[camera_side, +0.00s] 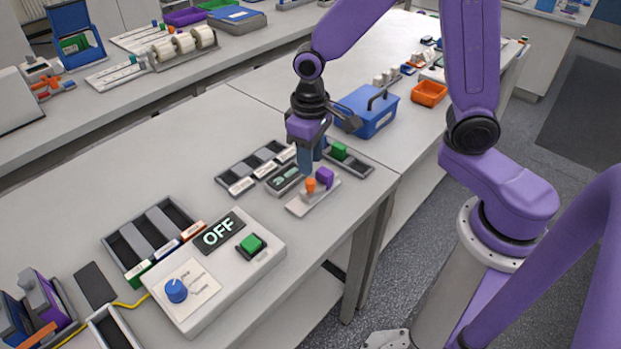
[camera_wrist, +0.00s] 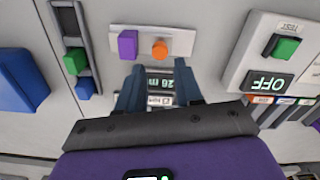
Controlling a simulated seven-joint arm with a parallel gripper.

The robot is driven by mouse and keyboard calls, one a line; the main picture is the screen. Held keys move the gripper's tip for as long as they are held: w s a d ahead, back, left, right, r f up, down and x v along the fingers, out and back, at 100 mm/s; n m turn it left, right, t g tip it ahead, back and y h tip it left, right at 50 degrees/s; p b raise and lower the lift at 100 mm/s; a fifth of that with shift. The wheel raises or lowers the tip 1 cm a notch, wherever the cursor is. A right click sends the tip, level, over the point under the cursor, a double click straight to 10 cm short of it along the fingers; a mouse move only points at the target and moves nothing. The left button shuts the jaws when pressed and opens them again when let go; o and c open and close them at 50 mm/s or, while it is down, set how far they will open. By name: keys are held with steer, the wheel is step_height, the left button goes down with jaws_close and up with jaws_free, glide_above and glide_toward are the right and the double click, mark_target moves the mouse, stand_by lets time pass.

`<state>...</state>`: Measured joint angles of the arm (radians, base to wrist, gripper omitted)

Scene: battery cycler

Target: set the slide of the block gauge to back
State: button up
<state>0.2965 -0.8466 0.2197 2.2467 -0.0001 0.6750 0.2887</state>
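My gripper (camera_side: 307,168) points down above the table, its two blue-grey fingers apart with nothing between them. They also show in the wrist view (camera_wrist: 158,75), over a small display device (camera_wrist: 160,84). Just beyond the fingertips is a pale flat plate (camera_side: 299,207) bearing a purple block (camera_side: 325,177) and an orange round knob (camera_side: 311,186); in the wrist view the purple block (camera_wrist: 128,44) is left of the orange knob (camera_wrist: 160,49). A dark rail (camera_side: 357,168) with a green block (camera_side: 339,150) lies beside it. I cannot tell which of these two is the block gauge.
A control box (camera_side: 265,266) with an OFF display, green button and blue dial stands nearer the side camera. A compartmented dark tray (camera_side: 221,178) lies left of the gripper. A blue lidded box (camera_side: 375,122) and an orange bin (camera_side: 429,93) stand behind. The table edge is close.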

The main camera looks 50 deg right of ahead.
mark_target(310, 181)
steer(key=shift+f, duration=3.3)
jaws_close()
